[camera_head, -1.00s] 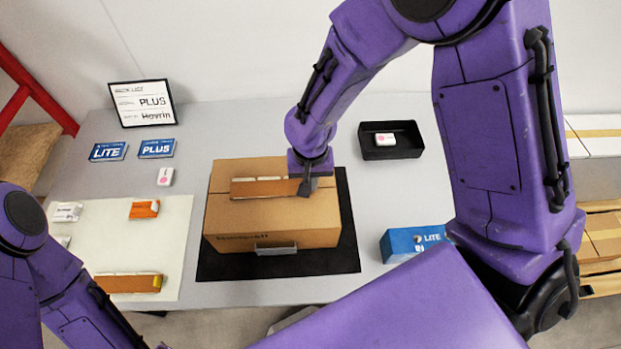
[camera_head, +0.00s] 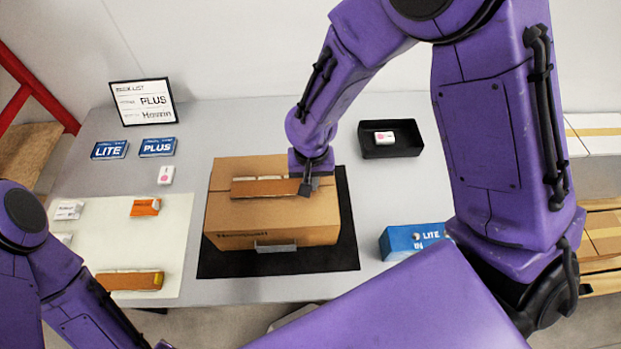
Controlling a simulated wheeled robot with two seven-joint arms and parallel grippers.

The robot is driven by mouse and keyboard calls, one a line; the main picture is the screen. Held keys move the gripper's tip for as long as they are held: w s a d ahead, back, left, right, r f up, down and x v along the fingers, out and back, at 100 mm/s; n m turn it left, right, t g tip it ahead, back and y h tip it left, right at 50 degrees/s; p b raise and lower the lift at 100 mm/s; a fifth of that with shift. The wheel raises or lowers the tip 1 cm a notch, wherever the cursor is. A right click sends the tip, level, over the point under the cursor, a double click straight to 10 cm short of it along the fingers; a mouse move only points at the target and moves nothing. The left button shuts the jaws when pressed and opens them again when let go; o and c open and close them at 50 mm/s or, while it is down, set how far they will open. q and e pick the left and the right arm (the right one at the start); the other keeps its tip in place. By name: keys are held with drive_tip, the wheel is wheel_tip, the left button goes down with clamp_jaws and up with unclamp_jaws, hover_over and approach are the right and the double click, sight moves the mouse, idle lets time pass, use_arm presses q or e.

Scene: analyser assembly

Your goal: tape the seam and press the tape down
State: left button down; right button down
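A closed cardboard box (camera_head: 270,221) sits on a black mat (camera_head: 345,225) in the middle of the table. A brown strip with whitish edge patches (camera_head: 265,187) lies across its top along the seam. My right gripper (camera_head: 305,191) points down at the right end of this strip, touching or just above it; its fingers are small and dark, and I cannot tell if they are open. A similar brown strip (camera_head: 130,281) lies on the pale mat at the left. My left arm shows at the lower left, but its gripper is out of view.
A pale mat (camera_head: 160,230) holds an orange-and-white piece (camera_head: 145,207) and small white packets (camera_head: 68,210). Blue LITE (camera_head: 109,150) and PLUS (camera_head: 157,147) cards lie behind, near a framed sign (camera_head: 142,102). A black tray (camera_head: 405,150) and blue LITE box (camera_head: 405,241) are right.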

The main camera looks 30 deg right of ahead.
drive_tip(key=shift+f, duration=0.2)
idle(0.6)
drive_tip(key=c, duration=1.2)
unclamp_jaws()
drive_tip(key=shift+r, duration=0.1)
drive_tip(key=shift+r, duration=3.4)
